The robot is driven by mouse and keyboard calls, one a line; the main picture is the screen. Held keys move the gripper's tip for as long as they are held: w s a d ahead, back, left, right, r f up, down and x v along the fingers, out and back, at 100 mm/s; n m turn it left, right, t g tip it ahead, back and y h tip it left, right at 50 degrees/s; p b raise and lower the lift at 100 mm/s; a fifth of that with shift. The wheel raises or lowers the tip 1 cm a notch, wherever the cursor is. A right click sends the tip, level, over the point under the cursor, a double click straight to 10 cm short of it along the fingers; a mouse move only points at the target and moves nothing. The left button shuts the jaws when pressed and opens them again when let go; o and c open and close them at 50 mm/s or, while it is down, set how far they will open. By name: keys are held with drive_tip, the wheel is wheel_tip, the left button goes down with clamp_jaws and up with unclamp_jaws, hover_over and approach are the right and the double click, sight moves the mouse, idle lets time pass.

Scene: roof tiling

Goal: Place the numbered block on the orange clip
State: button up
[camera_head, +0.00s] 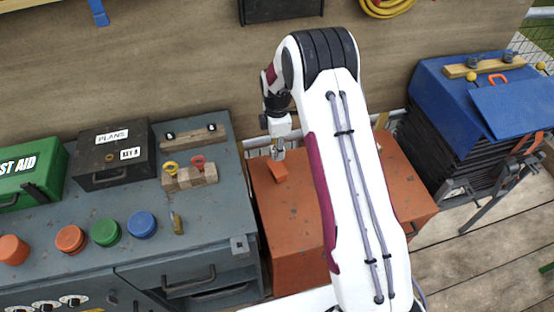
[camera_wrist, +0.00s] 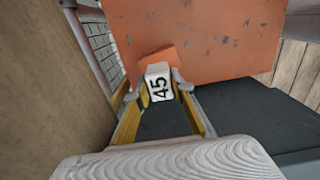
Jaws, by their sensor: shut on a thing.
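My gripper (camera_head: 278,153) points down over the orange box in the head view. It is shut on the numbered block (camera_wrist: 159,82), a small pale block with a black 45 on its face, held between the fingertips in the wrist view. An orange clip (camera_head: 278,173) is on the orange box top, just below my fingertips. In the wrist view the orange clip (camera_wrist: 152,59) shows right behind the block, partly hidden by it. I cannot tell whether block and clip touch.
The orange box (camera_head: 400,185) is partly hidden by my arm. A grey workbench (camera_head: 215,220) at left carries wooden blocks with rings (camera_head: 190,178), coloured lids and a brass piece (camera_head: 177,223). A blue case (camera_head: 440,90) with another orange clip (camera_head: 497,78) stands at right.

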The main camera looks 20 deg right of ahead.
drive_tip(key=shift+f, duration=0.85)
drive_tip(key=shift+f, duration=0.1)
drive_tip(key=shift+f, duration=1.8)
drive_tip(key=o, duration=1.1)
drive_tip(key=shift+f, duration=0.1)
drive_tip(key=shift+r, duration=6.15)
